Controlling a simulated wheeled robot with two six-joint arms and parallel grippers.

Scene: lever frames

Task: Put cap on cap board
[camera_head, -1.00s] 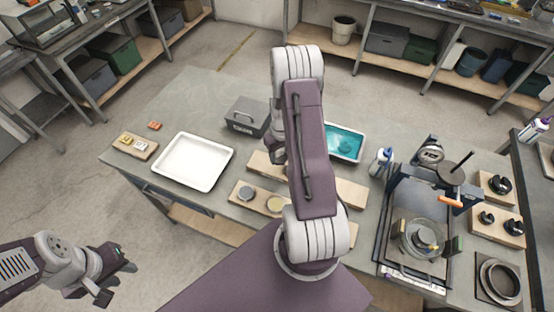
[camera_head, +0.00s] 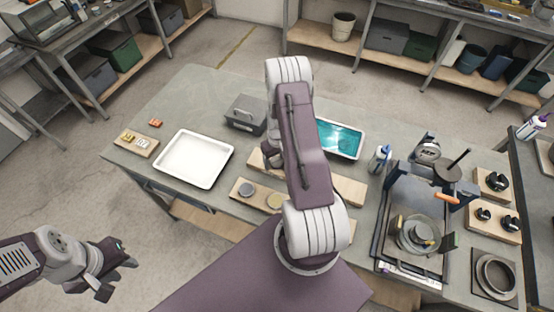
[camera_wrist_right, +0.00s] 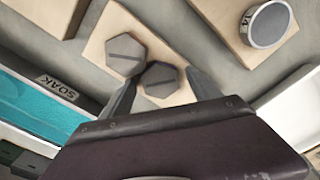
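Two dark grey hexagonal caps show in the right wrist view, each with a slot across its top. One cap (camera_wrist_right: 125,54) lies on a wooden board (camera_wrist_right: 97,50); the other cap (camera_wrist_right: 160,79) is nearer, between the spread fingers of my right gripper (camera_wrist_right: 161,82). A gap shows beside it, so the fingers do not look closed on it. In the head view the same board (camera_head: 349,190) is partly hidden by my right arm, which also hides most of the right gripper. My left gripper (camera_head: 113,274) is open and empty, off the table's left front.
A front board (camera_head: 235,190) bears round grey and yellowish discs. A teal SOAK tray (camera_head: 341,138) lies behind, a white tray (camera_head: 193,159) to the left, and a grey box (camera_head: 246,114) at the back. A press (camera_head: 427,200) and several smaller boards crowd the right.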

